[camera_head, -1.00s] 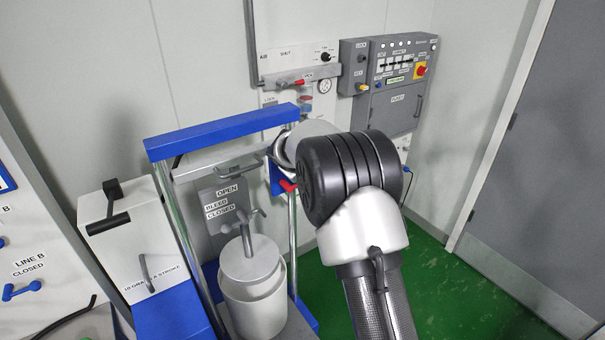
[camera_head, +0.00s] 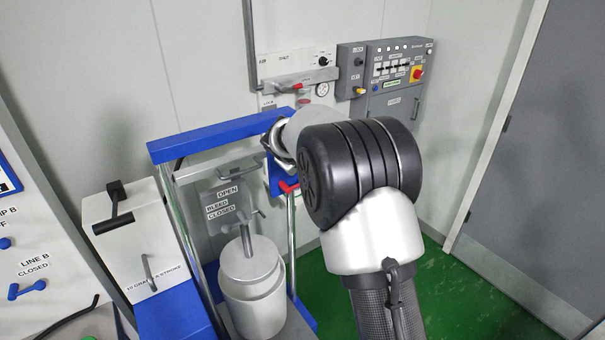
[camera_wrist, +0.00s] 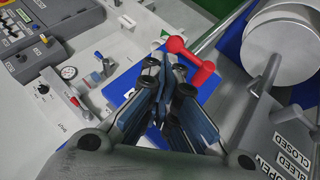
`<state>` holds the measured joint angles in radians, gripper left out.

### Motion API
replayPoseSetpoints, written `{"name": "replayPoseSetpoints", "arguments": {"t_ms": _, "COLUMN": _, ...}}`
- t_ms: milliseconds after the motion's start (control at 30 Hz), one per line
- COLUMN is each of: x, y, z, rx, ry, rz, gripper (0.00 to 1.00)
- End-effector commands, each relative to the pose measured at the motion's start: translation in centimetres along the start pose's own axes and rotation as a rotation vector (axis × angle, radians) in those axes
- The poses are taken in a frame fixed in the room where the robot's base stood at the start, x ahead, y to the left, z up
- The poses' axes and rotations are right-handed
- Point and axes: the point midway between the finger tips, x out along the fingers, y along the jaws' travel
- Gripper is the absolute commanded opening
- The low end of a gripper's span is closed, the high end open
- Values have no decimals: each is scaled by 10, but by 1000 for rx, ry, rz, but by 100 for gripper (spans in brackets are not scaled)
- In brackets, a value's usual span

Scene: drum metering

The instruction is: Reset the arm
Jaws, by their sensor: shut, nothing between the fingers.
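My gripper (camera_wrist: 165,95) shows in the wrist view with its fingers together and nothing between them. A red lever handle (camera_wrist: 190,60) is just beyond the fingertips, beside a blue plate (camera_wrist: 128,92); I cannot tell whether the fingers touch it. In the head view the red handle (camera_head: 288,187) shows on the blue-topped frame (camera_head: 220,134), left of my arm. My arm's dark joint fills the middle of the head view and hides the fingers there.
A lidded white pot (camera_head: 252,290) stands inside the frame. A white box with a black handle (camera_head: 130,240) stands left. A grey control panel (camera_head: 390,80) and an air panel (camera_head: 290,70) are on the back wall. Green floor (camera_head: 455,290) lies open at right.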

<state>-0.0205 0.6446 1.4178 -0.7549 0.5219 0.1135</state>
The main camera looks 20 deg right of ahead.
Motion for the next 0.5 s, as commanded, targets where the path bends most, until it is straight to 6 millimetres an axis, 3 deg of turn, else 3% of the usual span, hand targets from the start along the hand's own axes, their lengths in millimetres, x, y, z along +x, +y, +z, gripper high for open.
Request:
{"name": "replayPoseSetpoints", "arguments": {"t_ms": 200, "x": -45, "y": 8, "z": 1, "rx": 0, "ry": 1, "rz": 0, "gripper": 0}}
{"name": "replayPoseSetpoints", "arguments": {"t_ms": 500, "x": -76, "y": 11, "z": 8, "rx": 14, "ry": -6, "rz": -6, "gripper": 0}}
